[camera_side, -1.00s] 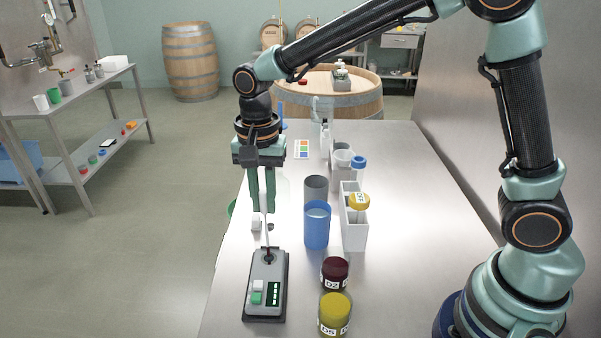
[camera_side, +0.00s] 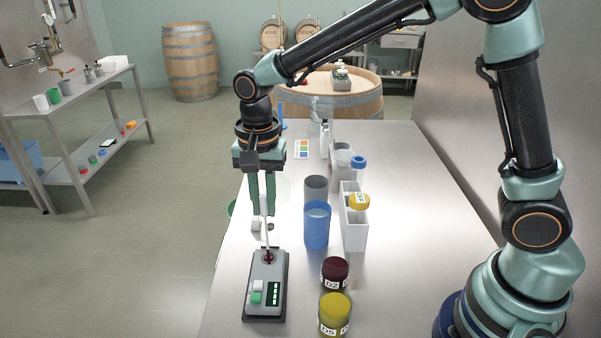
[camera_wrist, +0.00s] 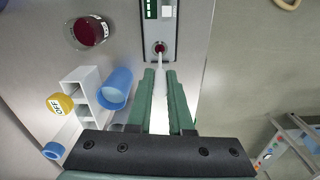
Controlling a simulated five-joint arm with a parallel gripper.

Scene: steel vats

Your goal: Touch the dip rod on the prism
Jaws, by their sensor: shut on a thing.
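My gripper (camera_side: 263,212) is shut on the white dip rod (camera_side: 265,232), which points down toward the grey meter (camera_side: 256,308). In the wrist view the rod (camera_wrist: 159,92) runs out between my green fingers (camera_wrist: 160,74). The prism (camera_side: 268,257) is the small round spot at the meter's far end, and it looks dark red. It also shows in the wrist view (camera_wrist: 160,46). The rod's tip is at or just above the prism; I cannot tell whether they touch. The meter has a white and a green button and a dark display with green marks.
A dark red jar (camera_side: 335,273) and a yellow jar (camera_side: 335,313) stand right of the meter. Behind them are a blue cup (camera_side: 317,226), a grey cup (camera_side: 315,186) and a white rack (camera_side: 354,236) with a yellow-capped item. The table's left edge runs close beside the meter.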

